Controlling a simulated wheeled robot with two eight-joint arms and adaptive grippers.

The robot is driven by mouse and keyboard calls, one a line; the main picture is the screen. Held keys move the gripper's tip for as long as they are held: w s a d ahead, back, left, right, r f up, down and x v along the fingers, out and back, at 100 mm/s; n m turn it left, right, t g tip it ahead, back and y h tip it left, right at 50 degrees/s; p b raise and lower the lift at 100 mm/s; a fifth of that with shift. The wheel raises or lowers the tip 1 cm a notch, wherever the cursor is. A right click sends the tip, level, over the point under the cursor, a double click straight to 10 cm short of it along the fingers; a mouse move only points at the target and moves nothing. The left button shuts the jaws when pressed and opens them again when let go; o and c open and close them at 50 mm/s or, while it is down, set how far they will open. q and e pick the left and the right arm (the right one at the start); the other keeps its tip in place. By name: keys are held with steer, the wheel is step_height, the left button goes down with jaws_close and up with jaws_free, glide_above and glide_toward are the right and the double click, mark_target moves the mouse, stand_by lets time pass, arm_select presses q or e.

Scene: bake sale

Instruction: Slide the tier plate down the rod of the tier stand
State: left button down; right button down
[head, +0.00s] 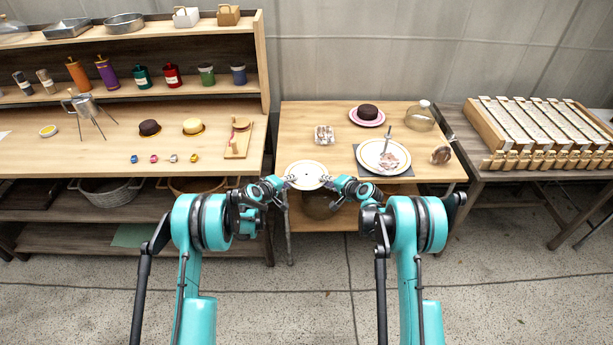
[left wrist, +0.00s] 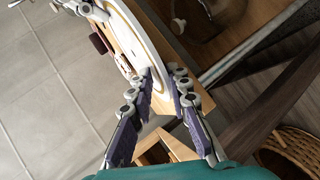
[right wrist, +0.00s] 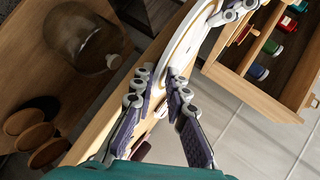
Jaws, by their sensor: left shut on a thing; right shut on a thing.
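The tier plate (head: 307,168) is a round white plate with a thin gold ring and a small centre hole. It is held about level at the front left of the middle table. My left gripper (head: 289,181) is shut on its left rim, and my right gripper (head: 329,182) is shut on its right rim. The rim also shows between the fingers in the left wrist view (left wrist: 150,42) and the right wrist view (right wrist: 184,42). The tier stand (head: 368,158) is a white plate on a dark mat, to the right of the held plate. Its upright metal rod (head: 388,142) stands clear of the tier plate.
Behind the stand are a chocolate cake on a pink plate (head: 367,122) and a glass dome (head: 420,116). A small clear package (head: 324,135) lies left of the stand. Round brown pieces (head: 440,155) stand at its right. The table's middle (head: 335,112) has free room.

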arm_select(q)
step_height(320, 180, up, 5)
steer(key=p, duration=0.5)
steer(key=shift+d, duration=0.1)
steer(key=shift+f, duration=0.1)
steer(key=shift+d, duration=0.1)
stand_by(0.4)
